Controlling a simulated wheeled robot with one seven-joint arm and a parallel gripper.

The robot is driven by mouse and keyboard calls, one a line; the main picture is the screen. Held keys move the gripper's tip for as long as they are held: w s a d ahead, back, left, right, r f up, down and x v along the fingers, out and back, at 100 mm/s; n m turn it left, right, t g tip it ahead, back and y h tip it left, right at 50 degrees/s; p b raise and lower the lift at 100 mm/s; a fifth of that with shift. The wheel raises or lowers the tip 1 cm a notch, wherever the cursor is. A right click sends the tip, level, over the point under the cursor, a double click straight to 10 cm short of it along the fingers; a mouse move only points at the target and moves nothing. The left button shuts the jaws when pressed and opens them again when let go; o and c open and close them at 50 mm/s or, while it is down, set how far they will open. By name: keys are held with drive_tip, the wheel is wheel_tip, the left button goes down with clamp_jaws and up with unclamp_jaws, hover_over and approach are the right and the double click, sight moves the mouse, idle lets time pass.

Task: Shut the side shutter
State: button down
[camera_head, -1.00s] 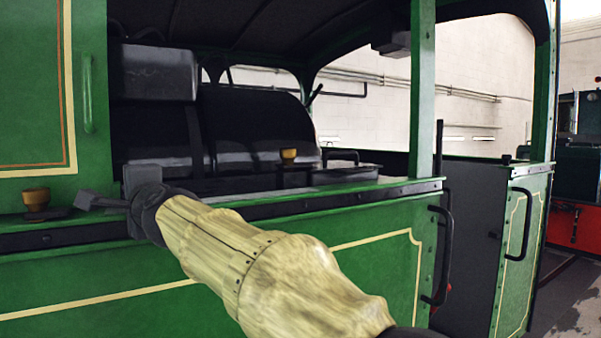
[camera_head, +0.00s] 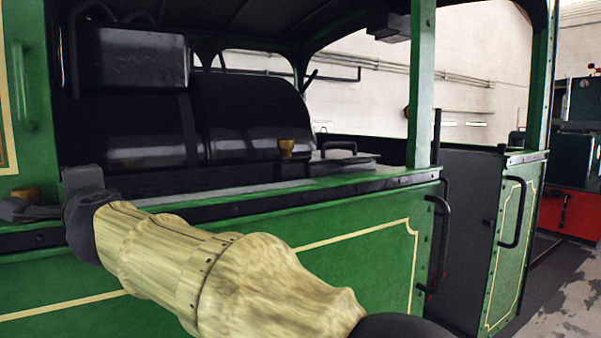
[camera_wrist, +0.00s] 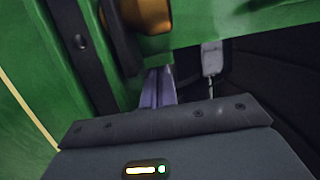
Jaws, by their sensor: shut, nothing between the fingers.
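The side shutter (camera_head: 24,85) appears to be the green panel with an upright green handle at the left edge in the head view. It stands left of the wide open side window, and most of it is out of frame. My gripper (camera_head: 12,212) is at the far left, at sill height below the panel, its jaws cut by the picture edge. In the wrist view its fingers (camera_wrist: 158,88) are together with nothing between them. A brass knob (camera_head: 25,195) is just behind the gripper, and a brass knob also shows close up (camera_wrist: 142,14). I cannot tell whether they touch.
A dark rail (camera_head: 300,200) runs along the green side wall (camera_head: 370,255) below the opening. A second brass knob (camera_head: 285,147) stands inside the cab. A green post (camera_head: 421,80) bounds the opening at right, with black handrails (camera_head: 437,240) beyond. Floor shows at lower right.

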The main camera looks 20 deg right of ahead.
drive_tip(key=shift+d, duration=0.1)
drive_tip(key=d, duration=0.2)
drive_tip(key=d+b, duration=0.1)
drive_tip(key=d, duration=0.1)
drive_tip(key=shift+w, duration=0.35)
drive_tip(key=v, duration=0.9)
drive_tip(key=shift+s, duration=0.4)
drive_tip(key=shift+w+d, duration=0.1)
drive_tip(key=shift+w, duration=0.05)
